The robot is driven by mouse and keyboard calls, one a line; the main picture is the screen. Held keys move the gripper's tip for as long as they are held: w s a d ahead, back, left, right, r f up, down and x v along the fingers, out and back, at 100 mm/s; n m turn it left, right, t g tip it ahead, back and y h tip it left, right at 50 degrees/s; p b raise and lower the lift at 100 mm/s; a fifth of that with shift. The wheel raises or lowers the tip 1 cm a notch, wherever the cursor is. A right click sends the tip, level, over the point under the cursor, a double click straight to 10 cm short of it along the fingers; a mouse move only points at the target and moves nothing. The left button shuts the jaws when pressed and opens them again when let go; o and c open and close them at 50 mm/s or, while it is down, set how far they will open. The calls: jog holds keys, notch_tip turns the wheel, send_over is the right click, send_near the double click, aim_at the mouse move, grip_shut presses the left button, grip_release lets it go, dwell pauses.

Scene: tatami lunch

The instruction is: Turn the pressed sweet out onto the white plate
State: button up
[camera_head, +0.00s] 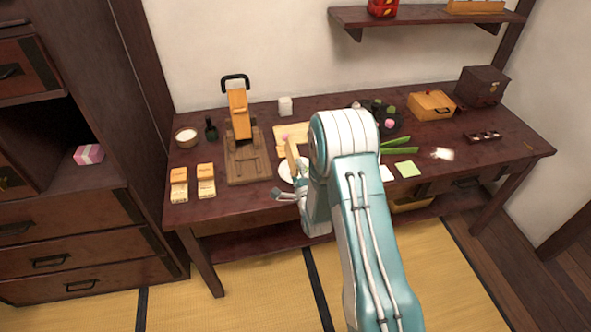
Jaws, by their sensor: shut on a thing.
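The white plate (284,171) lies near the front edge of the dark wooden table, partly hidden behind my arm and gripper. My gripper (294,186) is at the plate's front right side, small in view and partly covered by my arm. It is shut on a tan wooden piece (292,154), which looks like a mould and stands tilted up over the plate. I cannot make out the pressed sweet itself, either in the mould or on the plate.
A wooden press (247,165) stands left of the plate, with two pale wooden blocks (206,181) farther left. A white bowl (187,137) is at the back left.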

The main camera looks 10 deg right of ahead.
jog(key=n, duration=0.4)
jog(key=shift+a+r, duration=0.1)
jog(key=shift+a, duration=0.15)
jog(key=n, duration=0.4)
jog(key=shift+a+r, duration=0.1)
jog(key=shift+a, duration=0.1)
jog(key=n, duration=0.4)
jog(key=r+n, duration=0.1)
jog(key=n, duration=0.1)
jog(key=shift+d+n+g, duration=0.3)
jog(key=shift+d+g, duration=0.05)
jog(key=shift+g, duration=0.05)
jog(key=n, duration=0.3)
jog(key=r+n, duration=0.1)
jog(key=n, duration=0.1)
jog(key=shift+d+h, duration=0.25)
jog(key=shift+h, duration=0.05)
jog(key=shift+f, duration=0.1)
